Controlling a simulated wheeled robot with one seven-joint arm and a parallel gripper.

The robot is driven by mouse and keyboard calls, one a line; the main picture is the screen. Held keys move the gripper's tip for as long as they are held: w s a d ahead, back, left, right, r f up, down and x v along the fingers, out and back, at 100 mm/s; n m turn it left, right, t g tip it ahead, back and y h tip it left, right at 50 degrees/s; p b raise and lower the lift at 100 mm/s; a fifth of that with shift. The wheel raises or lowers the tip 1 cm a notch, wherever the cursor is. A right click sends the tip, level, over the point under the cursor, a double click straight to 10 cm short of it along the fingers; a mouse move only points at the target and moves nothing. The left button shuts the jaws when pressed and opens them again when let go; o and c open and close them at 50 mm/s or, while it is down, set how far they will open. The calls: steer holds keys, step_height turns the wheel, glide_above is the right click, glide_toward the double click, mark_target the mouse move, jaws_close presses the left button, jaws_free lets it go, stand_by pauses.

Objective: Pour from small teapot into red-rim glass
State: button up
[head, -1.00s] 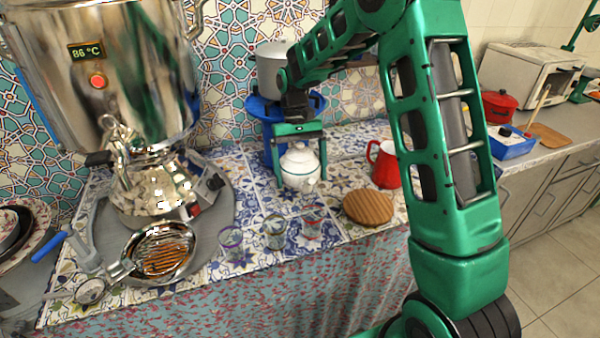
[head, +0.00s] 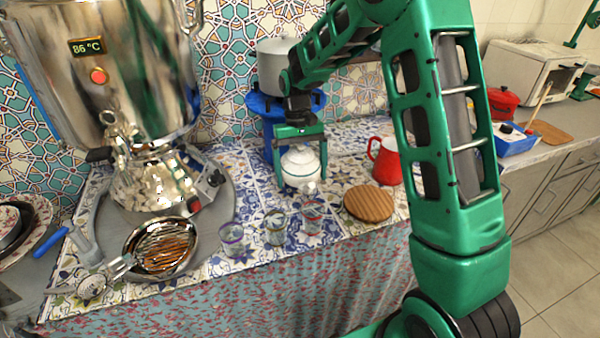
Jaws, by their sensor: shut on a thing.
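The small white teapot (head: 299,163) with a dark green band is between the fingers of my gripper (head: 300,174) in the head view. My gripper is shut on it from above, one finger on each side. The teapot looks close to upright, and its spout points toward the front, just behind and above the red-rim glass (head: 312,213). I cannot tell whether the spout touches the glass, and no liquid stream is visible. The red-rim glass is upright on the tiled counter, the rightmost of three small glasses.
A green-rim glass (head: 275,227) and a purple-rim glass (head: 231,240) stand just left. A round wooden board (head: 368,203) and red jug (head: 386,161) are at right. A blue stand (head: 262,109) with a pot (head: 276,66) is behind. The samovar (head: 110,70) fills the left.

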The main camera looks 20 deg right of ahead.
steer(key=shift+w+f+t, duration=0.15)
steer(key=shift+f+t, duration=0.25)
steer(key=shift+w+r+t, duration=0.15)
steer(key=shift+r+t, duration=0.65)
steer(key=shift+t, duration=0.1)
steer(key=shift+w+r+t, duration=0.15)
steer(key=shift+r+t, duration=0.6)
steer(key=shift+t, duration=0.15)
stand_by(1.8)
steer(key=shift+f, duration=0.15)
stand_by(1.0)
steer(key=shift+f+g, duration=0.6)
steer(key=shift+g, duration=0.2)
steer(key=f+g, duration=0.2)
steer(key=shift+s+f+g, duration=0.25)
steer(key=shift+g, duration=0.05)
steer(key=shift+s+r+g, duration=0.2)
steer(key=shift+r+g, duration=0.25)
steer(key=shift+r, duration=0.5)
steer(key=shift+s+r+g, duration=0.2)
steer(key=shift+r+g, duration=0.25)
steer(key=shift+r, duration=0.45)
